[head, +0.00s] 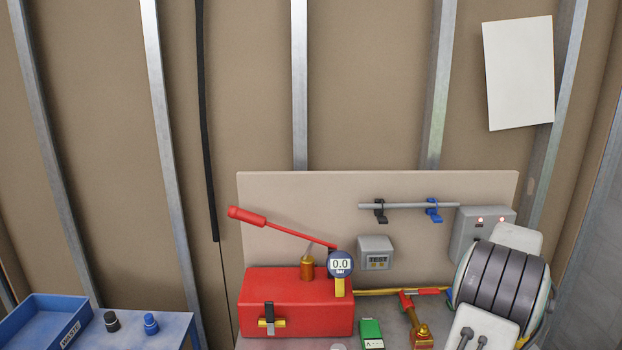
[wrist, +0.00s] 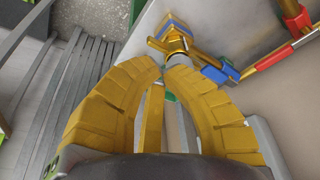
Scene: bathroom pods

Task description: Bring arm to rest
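My gripper (wrist: 166,65) shows in the wrist view as two yellow ribbed fingers that bow inward. Their tips come nearly together, with no object visibly held between them. A brass fitting (wrist: 172,43) shows just past the tips, and I cannot tell how far beyond them it is. The gripper's fingers do not show in the head view.
A red box (head: 290,310) with a long red lever (head: 280,228) and a gauge (head: 341,264) stands on the bench. A brass fitting with a red handle (head: 423,293) and a green box (head: 371,333) are right of it. A blue tray (head: 42,322) is far left.

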